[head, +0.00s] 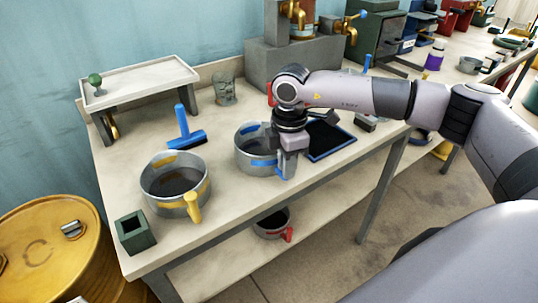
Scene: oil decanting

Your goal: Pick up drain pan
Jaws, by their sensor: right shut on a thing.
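A round grey metal pan with blue markings (246,153) stands on the workbench, left of my right gripper. My right gripper (287,172) points down at this pan's right side and is shut on its blue handle; the jaws hide part of the handle. A similar grey pan with a yellow handle and dark contents (160,199) stands to the left. Another pan with a red handle (268,229) is on the lower shelf. My left gripper is out of view.
A dark green square box (135,232) stands at the front left corner. A black pad with a blue edge (328,140) lies right of the gripper. A raised stand (140,80) and brass taps (296,14) are behind.

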